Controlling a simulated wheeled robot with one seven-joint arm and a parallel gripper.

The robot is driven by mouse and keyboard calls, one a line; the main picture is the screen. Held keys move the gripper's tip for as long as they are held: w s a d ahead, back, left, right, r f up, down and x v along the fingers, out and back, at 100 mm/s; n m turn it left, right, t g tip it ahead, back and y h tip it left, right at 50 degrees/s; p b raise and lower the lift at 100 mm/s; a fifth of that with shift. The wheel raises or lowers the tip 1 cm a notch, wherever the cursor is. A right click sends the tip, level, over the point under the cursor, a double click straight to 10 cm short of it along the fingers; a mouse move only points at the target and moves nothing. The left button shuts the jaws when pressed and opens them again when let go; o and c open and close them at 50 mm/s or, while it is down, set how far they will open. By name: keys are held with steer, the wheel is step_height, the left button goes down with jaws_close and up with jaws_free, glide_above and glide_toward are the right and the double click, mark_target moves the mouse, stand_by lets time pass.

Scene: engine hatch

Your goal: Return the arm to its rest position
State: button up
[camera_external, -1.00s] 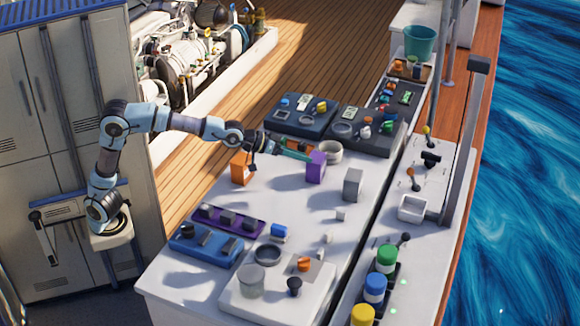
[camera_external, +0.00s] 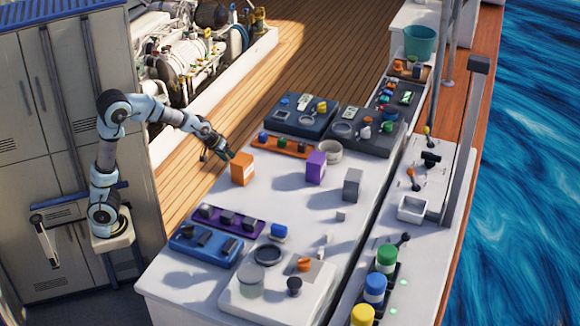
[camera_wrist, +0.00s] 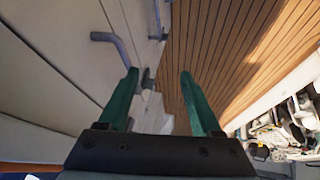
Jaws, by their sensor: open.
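My gripper (camera_external: 229,155) is at the end of my raised arm, near the upper left edge of the white table (camera_external: 325,240). It is above and to the left of the orange box (camera_external: 242,168) in the external view. In the wrist view its two green fingers (camera_wrist: 160,85) are spread apart with nothing between them. Past the fingers the wrist view shows wooden deck and pale panels.
A purple box (camera_external: 316,168) and a grey box (camera_external: 352,184) stand on the table. An orange rack (camera_external: 282,146) with several knobs lies behind the orange box. Grey lockers (camera_external: 55,130) stand on the left. Engine machinery (camera_external: 190,50) is behind my arm. Open deck (camera_external: 310,50) lies beyond.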

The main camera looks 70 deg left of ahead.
steer(key=s+d+f+m+g+h+b, duration=0.15)
steer(key=s+d+f+m, duration=0.4)
steer(key=s, duration=0.55)
steer(key=s+d+f+m+g+b, duration=0.1)
steer(key=s+d+f+m+g, duration=0.2)
steer(key=s+d+f, duration=0.65)
step_height(320, 180, up, 31)
steer(key=a+p, duration=0.1)
steer(key=p, duration=2.7)
steer(key=shift+s+a+p, duration=0.2)
steer(key=shift+a+p, duration=0.1)
steer(key=shift+p, duration=0.05)
